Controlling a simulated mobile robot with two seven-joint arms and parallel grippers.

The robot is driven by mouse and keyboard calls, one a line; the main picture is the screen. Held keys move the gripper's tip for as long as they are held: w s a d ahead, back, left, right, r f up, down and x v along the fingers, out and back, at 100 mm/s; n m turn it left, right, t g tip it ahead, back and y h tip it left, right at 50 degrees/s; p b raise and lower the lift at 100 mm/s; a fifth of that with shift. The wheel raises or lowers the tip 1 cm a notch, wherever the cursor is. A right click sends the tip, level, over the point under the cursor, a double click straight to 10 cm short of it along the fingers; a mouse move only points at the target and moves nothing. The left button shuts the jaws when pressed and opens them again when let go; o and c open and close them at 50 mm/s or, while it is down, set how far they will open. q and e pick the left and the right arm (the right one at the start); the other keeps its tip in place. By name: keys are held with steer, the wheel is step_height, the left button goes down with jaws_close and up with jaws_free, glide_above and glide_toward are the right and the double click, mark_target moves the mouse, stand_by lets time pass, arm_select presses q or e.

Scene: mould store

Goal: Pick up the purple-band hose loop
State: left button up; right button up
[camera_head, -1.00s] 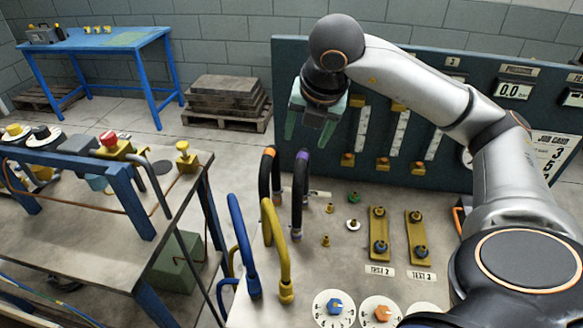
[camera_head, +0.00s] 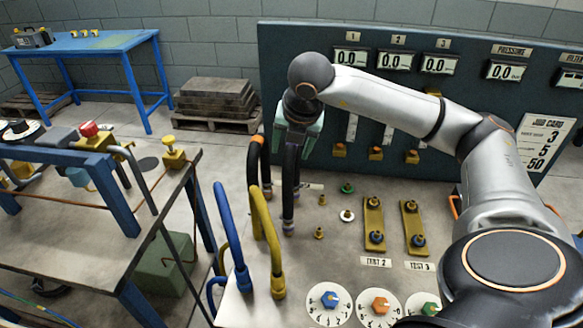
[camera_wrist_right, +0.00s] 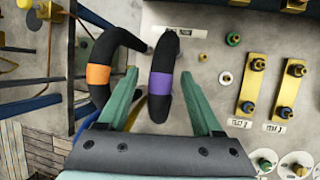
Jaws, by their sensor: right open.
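The purple-band hose loop (camera_head: 288,195) is a black hose arch standing on the bench panel. Its top is hidden behind my right gripper (camera_head: 298,135) in the head view. In the right wrist view, the loop's purple band (camera_wrist_right: 161,85) shows between the two green fingers of my right gripper (camera_wrist_right: 158,80). The fingers are open, one on each side of the hose, and I see no grip on it. Whether they are level with the hose is hard to tell. My left gripper is not in view.
A black orange-band hose loop (camera_head: 256,165) stands close on the left; its band (camera_wrist_right: 98,74) is near the left finger in the wrist view. Blue (camera_head: 228,240) and yellow (camera_head: 266,245) loops stand nearer. Small fittings and brass test bars (camera_head: 374,225) lie to the right.

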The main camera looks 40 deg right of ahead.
jaws_close()
stand_by(0.4)
steer(key=shift+r, duration=0.1)
